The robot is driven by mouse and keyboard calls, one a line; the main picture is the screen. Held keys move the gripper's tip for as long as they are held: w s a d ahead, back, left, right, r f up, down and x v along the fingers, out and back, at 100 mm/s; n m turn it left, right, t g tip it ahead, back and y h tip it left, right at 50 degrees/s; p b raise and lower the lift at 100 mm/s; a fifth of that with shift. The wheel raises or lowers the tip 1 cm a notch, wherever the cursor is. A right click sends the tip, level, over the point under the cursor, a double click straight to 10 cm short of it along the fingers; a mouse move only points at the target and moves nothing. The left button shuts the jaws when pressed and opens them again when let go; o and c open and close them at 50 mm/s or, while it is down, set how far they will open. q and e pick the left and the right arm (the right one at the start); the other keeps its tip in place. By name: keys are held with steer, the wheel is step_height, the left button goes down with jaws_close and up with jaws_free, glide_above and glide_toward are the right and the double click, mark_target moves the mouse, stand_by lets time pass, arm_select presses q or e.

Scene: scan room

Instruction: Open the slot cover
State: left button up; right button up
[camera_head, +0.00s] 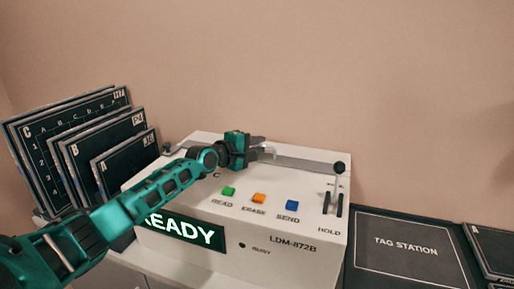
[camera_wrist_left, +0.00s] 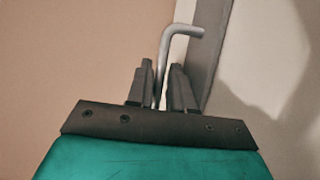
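The slot cover (camera_head: 305,164) is a long grey strip along the back of the white machine's top. A thin bent metal handle (camera_head: 268,151) rises near its left part; in the left wrist view the handle (camera_wrist_left: 181,31) is a silver rod with a hooked end. My left gripper (camera_head: 260,147) is at this handle. In the left wrist view, the left gripper's dark fingers (camera_wrist_left: 161,80) stand on either side of the rod with narrow gaps, so it looks open around it. Contact cannot be made out. My right gripper is not in view.
The machine (camera_head: 300,225) has green, orange and blue buttons, a HOLD lever (camera_head: 338,172) at the right and a READY display (camera_head: 183,232). Labelled dark panels (camera_head: 75,150) stand at the left. A TAG STATION mat (camera_head: 405,248) lies at the right. A wall is behind.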

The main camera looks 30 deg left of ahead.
arm_select(q)
steer(key=shift+w, duration=0.1)
steer(key=shift+c, duration=0.2)
jaws_close()
